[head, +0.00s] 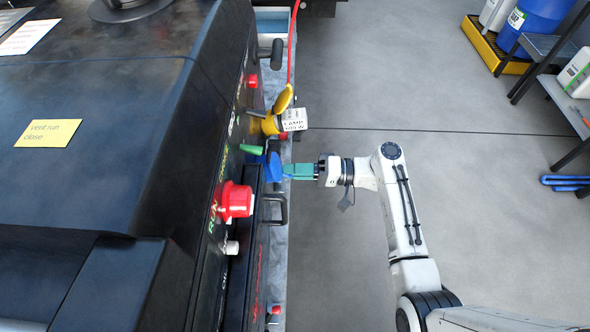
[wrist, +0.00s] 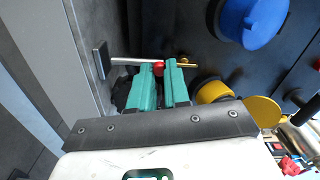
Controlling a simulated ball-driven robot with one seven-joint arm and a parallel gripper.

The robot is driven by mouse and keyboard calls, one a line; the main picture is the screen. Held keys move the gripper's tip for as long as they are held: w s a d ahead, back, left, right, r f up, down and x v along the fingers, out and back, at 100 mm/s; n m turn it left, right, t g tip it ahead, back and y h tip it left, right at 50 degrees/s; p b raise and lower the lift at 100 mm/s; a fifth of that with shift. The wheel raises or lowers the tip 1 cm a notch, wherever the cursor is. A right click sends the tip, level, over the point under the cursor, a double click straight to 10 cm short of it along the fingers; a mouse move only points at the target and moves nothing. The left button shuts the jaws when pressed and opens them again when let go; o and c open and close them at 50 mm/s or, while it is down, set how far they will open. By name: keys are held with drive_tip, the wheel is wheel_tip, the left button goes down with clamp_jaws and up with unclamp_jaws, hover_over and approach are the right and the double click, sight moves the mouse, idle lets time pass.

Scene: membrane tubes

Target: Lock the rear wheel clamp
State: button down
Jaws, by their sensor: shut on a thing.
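In the wrist view a silver lever (wrist: 132,61) with a black pad at its left end runs to a red knob (wrist: 158,67). It looks like a clamp handle, though I cannot tell for sure that it is the rear wheel clamp. My gripper (wrist: 161,72) has its green fingers shut on the red knob. In the head view my gripper (head: 284,171) reaches left to the black machine's side, its fingertips beside a blue fitting (head: 273,166). The clamp's body and the wheel are not clearly visible; the knob is hidden in the head view.
The black machine (head: 110,110) fills the left. A yellow fitting with a white-labelled padlock (head: 294,120), a red button (head: 237,201) and a black handle (head: 283,208) stick out near my gripper. Open grey floor (head: 460,190) lies to the right. A shelf (head: 560,95) stands far right.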

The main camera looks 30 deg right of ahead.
drive_tip(key=c, duration=1.1)
unclamp_jaws()
drive_tip(key=shift+d, duration=0.1)
drive_tip(key=b+v, duration=0.2)
drive_tip(key=v, duration=0.8)
drive_tip(key=shift+s+d, duration=0.2)
drive_tip(key=shift+d, duration=0.1)
drive_tip(key=s+a+f+n+g+h, duration=0.2)
drive_tip(key=s+a+f+g+h, duration=0.55)
drive_tip(key=s+f, duration=0.35)
drive_tip(key=s+d+r+n+g+h, duration=0.1)
drive_tip(key=s+d+r+h, duration=0.1)
drive_tip(key=s+r+h, duration=0.2)
drive_tip(key=s+h, duration=0.3)
drive_tip(key=s, duration=0.3)
drive_tip(key=shift+s+d+n+h, duration=0.25)
drive_tip(key=shift+s+n+h, duration=0.05)
drive_tip(key=shift+s+h, duration=0.05)
